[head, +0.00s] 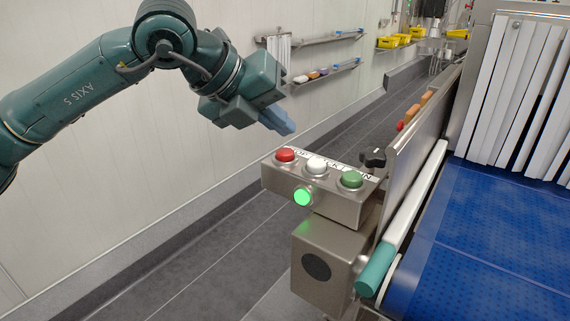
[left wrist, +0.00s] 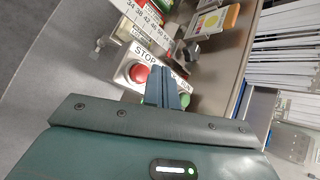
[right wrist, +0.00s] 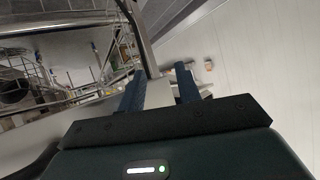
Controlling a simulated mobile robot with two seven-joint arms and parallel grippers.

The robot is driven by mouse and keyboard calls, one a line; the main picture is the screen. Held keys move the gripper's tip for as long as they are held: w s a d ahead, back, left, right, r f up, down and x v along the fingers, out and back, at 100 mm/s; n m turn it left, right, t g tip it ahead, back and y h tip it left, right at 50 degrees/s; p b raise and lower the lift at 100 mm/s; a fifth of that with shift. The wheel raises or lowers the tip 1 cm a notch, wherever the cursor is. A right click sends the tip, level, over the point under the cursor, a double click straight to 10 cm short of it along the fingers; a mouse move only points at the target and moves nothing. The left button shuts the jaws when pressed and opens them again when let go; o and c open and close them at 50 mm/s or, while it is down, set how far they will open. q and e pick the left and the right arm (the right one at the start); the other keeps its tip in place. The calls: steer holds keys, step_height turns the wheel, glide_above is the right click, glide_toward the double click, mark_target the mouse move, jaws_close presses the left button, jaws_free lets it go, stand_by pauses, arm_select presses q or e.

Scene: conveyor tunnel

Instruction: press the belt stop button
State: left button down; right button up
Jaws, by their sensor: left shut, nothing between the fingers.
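The red button (head: 285,155) is at the left end of a grey metal button box (head: 336,207). In the left wrist view the red button (left wrist: 138,73) sits beside a label reading STOP (left wrist: 145,54). A white button (head: 316,165) and a green button (head: 351,179) are to its right in the head view. A green lamp (head: 302,196) glows on the front face. My left gripper (head: 288,127) is shut and empty, above and apart from the red button. My right gripper (right wrist: 158,82) is open and empty, seen only in the right wrist view.
A blue conveyor belt (head: 480,245) with a white strip curtain (head: 510,90) lies to the right. A black knob (head: 373,158) stands behind the buttons. Wall shelves (head: 325,73) and yellow bins (head: 394,41) are farther back. The grey floor (head: 200,265) left of the box is clear.

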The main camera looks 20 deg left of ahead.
mark_target(291, 149)
arm_select(q)
steer(key=shift+f, duration=0.55)
stand_by(1.3)
stand_by(0.3)
steer(key=shift+f+b, duration=0.4)
steer(key=shift+b, duration=0.45)
steer(key=shift+f+b, duration=0.6)
steer(key=shift+b, duration=0.05)
stand_by(0.4)
steer(key=shift+r, duration=0.15)
steer(key=shift+r+p, duration=0.5)
steer(key=shift+r, duration=0.35)
